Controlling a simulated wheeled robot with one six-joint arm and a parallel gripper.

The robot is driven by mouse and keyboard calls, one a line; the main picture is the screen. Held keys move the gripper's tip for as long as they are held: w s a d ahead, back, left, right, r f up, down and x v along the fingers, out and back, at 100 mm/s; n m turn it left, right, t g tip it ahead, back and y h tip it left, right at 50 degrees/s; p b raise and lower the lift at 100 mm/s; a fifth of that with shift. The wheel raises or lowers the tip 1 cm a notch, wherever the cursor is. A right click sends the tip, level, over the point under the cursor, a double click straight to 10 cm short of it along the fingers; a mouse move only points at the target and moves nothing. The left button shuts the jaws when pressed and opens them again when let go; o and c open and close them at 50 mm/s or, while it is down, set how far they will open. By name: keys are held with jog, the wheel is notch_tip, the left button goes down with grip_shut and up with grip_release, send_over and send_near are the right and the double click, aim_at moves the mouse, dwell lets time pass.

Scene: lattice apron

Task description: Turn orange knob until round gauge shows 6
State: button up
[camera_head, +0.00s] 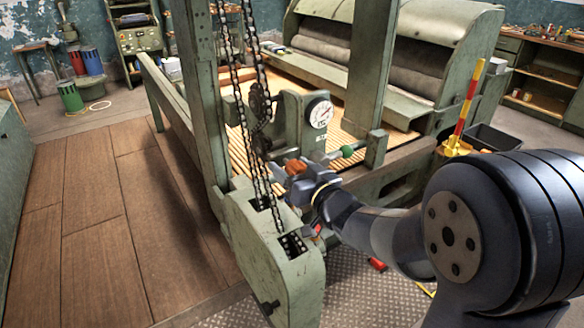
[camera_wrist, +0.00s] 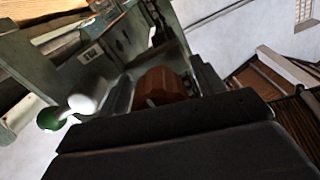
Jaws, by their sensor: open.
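The orange knob (camera_head: 295,167) sits on the green machine, below the round gauge. In the wrist view the orange knob (camera_wrist: 160,86) shows just beyond the dark gripper body, its lower part hidden. The round gauge (camera_head: 319,113) has a white face with a red mark; its numbers and pointer are too small to read. My gripper (camera_head: 290,174) is open at the orange knob, coming from the lower right. I cannot tell whether its fingers touch the knob.
A green-tipped lever (camera_head: 347,151) stands just right of the knob; its green ball (camera_wrist: 50,118) shows in the wrist view. Chains (camera_head: 262,130) hang close on the left above a green housing (camera_head: 270,250). A green post (camera_head: 368,70) rises behind. Wooden floor at left is clear.

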jog(key=v, duration=1)
jog(key=shift+s, duration=0.2)
jog(key=shift+d, duration=0.15)
jog(key=x, duration=1.1)
jog(key=shift+s, duration=0.1)
